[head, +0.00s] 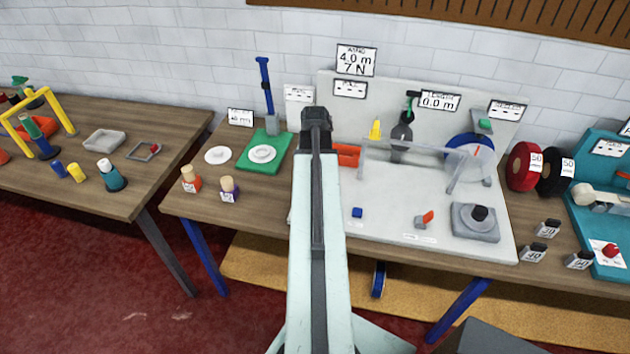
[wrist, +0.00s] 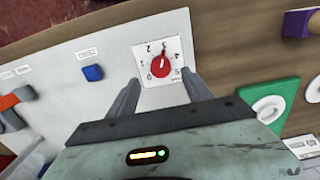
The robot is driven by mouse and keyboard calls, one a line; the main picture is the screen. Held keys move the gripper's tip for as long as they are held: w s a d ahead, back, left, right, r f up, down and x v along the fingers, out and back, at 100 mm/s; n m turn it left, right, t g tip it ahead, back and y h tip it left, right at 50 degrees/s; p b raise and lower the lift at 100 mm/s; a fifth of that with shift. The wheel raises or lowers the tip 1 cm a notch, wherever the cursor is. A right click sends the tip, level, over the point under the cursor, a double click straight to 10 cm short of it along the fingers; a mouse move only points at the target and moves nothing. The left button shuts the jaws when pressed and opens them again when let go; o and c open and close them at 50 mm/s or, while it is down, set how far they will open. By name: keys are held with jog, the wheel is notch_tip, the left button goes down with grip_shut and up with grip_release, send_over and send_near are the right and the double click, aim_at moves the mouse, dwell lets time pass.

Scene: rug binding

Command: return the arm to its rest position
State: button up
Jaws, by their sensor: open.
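My arm (head: 318,230) reaches forward from the bottom centre of the head view over the middle table. Its fingers are hidden there behind the arm's dark end. In the wrist view my gripper (wrist: 160,77) is open, its two grey fingers apart with nothing between them. Past the fingertips is a white dial plate with a red knob (wrist: 161,66) and numbers around it. I cannot tell whether the fingers touch the plate. The dial is hidden by the arm in the head view.
A pale panel (head: 385,215) carries a blue button (head: 357,212), an orange lever (head: 428,216) and a grey base with a black knob (head: 479,213). A green pad (head: 250,165) with a white ring lies left of the arm. Red (head: 522,165) and black rolls stand right.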

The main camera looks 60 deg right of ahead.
jog(key=w+a+n, duration=0.6)
jog(key=w+a, duration=1.4)
jog(key=a, duration=0.5)
jog(key=w+a+n, duration=0.2)
jog(key=a+n, duration=0.6)
jog(key=a, duration=1.7)
